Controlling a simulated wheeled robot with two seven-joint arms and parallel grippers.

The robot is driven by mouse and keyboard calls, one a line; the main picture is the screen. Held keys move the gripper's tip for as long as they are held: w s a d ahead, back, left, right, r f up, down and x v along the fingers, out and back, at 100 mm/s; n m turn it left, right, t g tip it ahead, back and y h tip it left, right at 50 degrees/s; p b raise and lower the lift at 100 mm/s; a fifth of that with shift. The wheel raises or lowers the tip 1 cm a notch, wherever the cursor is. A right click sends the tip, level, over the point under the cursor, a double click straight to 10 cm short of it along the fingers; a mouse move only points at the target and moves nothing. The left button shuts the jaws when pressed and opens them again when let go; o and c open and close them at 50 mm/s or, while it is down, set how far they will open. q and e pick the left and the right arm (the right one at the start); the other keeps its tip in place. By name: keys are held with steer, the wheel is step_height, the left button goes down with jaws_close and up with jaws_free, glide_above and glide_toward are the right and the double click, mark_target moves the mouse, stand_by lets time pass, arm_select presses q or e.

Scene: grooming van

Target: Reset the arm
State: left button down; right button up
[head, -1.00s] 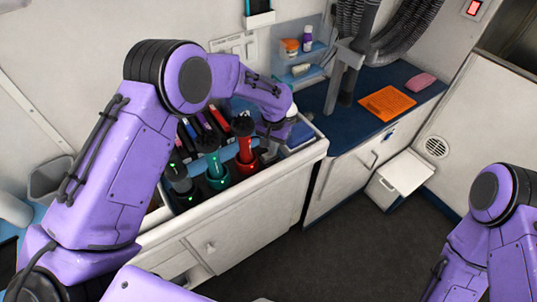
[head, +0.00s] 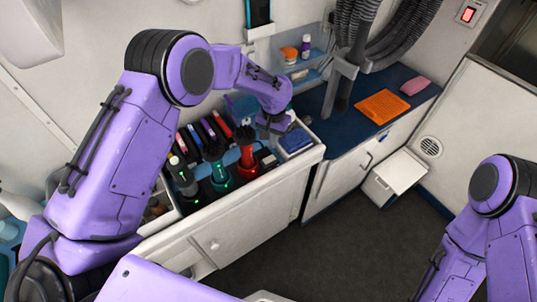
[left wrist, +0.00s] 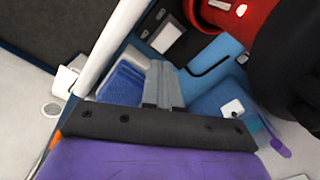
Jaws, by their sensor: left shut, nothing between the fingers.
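My left arm reaches across the counter from the left. Its gripper (head: 270,135) is above the far right part of the tool drawer, close to the red clipper (head: 246,155). In the left wrist view the left gripper's two grey fingers (left wrist: 162,85) are together with nothing between them. The red tool's body (left wrist: 235,15) shows at the upper right there, beside the fingers and apart from them. My right arm shows at the right edge of the head view, but its gripper is out of the picture.
A green-ringed tool (head: 218,170) and a dark tool (head: 182,178) stand in the drawer near the red one. A blue folded cloth (head: 295,140) lies in the right compartment. An orange mat (head: 384,107) lies on the blue counter. The floor (head: 330,240) is clear.

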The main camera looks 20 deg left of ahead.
stand_by(0.4)
arm_select(q)
steer(key=s+d+f+m+h+b, duration=0.1)
steer(key=d+f+m+b, duration=0.3)
steer(key=d+m+b, duration=0.7)
steer(key=s+d+f+n+h+p, duration=0.1)
steer(key=s+d+f+n+h, duration=0.1)
steer(key=s+d+f+n, duration=0.5)
steer(key=s+a+f+n+t+y, duration=0.1)
steer(key=s+a+f+n+t, duration=0.2)
steer(key=s+a+f+n, duration=0.85)
steer(key=s+a+f+y, duration=0.1)
steer(key=s+a+y, duration=0.4)
steer(key=s+a, duration=1.2)
steer(key=a+n, duration=0.1)
steer(key=a, duration=0.2)
steer(key=shift+s+f, duration=0.2)
steer(key=shift+f, duration=0.05)
steer(key=shift+r+p, duration=0.15)
steer(key=shift+p, duration=0.2)
